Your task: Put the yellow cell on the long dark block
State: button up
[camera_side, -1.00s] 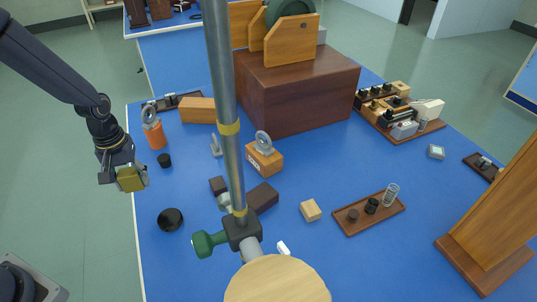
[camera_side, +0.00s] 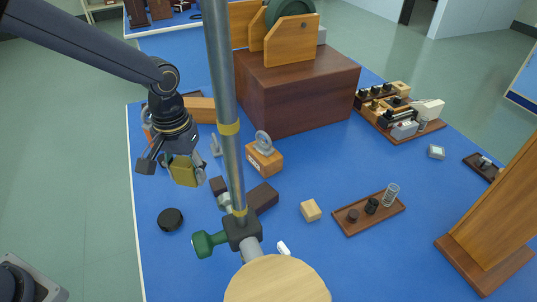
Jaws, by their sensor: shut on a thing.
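My gripper (camera_side: 187,180) is shut on the yellow cell (camera_side: 184,171), a small dull-yellow box, and holds it in the air over the left part of the blue table. The long dark block (camera_side: 263,197) is a dark brown bar lying on the table to the right of the gripper and slightly lower in the picture. The metal pole crosses in front of it and hides part of it. The cell and the block are apart.
The upright metal pole (camera_side: 223,80) with a green knob (camera_side: 203,245) stands between the camera and the work. A wooden block with a ring (camera_side: 265,158) stands behind the dark block. A round black piece (camera_side: 170,219) lies below the gripper. A small light wood block (camera_side: 311,210) is to the right.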

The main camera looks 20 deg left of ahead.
jog(key=d+m, duration=0.2)
jog(key=d, duration=0.4)
send_over(260, 195)
jog(key=f, duration=0.9)
jog(key=shift+s+a+f, duration=0.1)
jog(key=shift+s+f, duration=0.15)
jog(key=shift+f, duration=0.1)
jog(key=shift+w+f, duration=0.15)
jog(key=shift+f, duration=0.05)
jog(key=shift+w+f, duration=0.1)
jog(key=shift+f, duration=1.5)
jog(key=shift+f, duration=0.15)
jog(key=o, duration=1.2)
jog(key=shift+o, duration=0.2)
